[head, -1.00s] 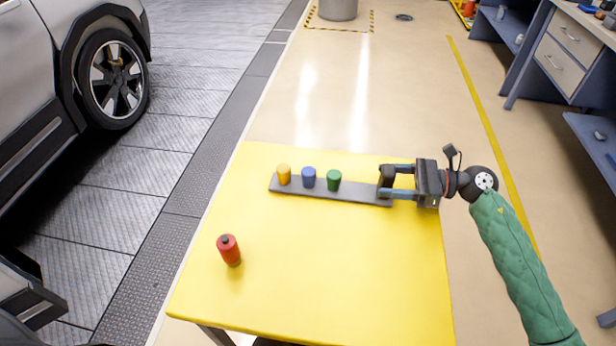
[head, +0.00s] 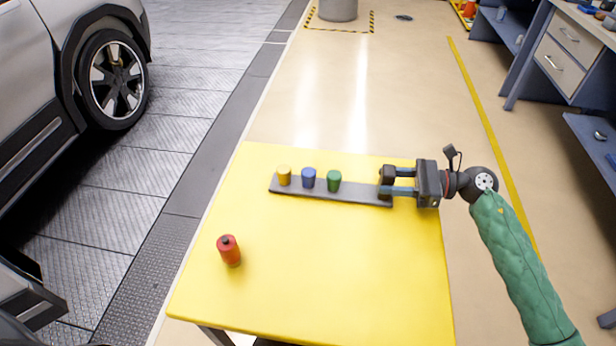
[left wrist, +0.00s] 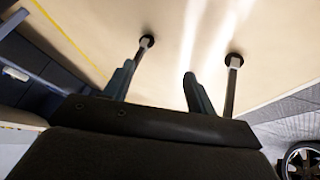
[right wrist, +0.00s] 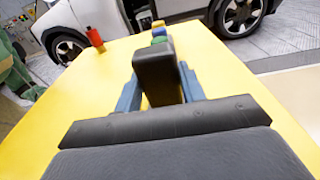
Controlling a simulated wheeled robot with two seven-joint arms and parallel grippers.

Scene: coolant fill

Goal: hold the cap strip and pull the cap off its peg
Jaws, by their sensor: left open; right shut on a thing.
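The cap strip (head: 358,193) is a dark grey bar lying flat near the far side of the yellow table. A yellow cap (head: 284,175), a blue cap (head: 308,178) and a green cap (head: 333,181) stand on it in a row. At its right end is a dark upright block (right wrist: 156,75). My right gripper (head: 388,181) is shut on this block from the right. The caps show beyond the block in the right wrist view, partly hidden. My left gripper (left wrist: 159,72) is open and empty in the left wrist view, and is outside the head view.
A red bottle-like object (head: 229,250) stands on the yellow table (head: 330,285), front left. The table's front and middle are otherwise clear. A car (head: 90,50) stands at the left, and a blue-grey workbench (head: 555,60) at the back right.

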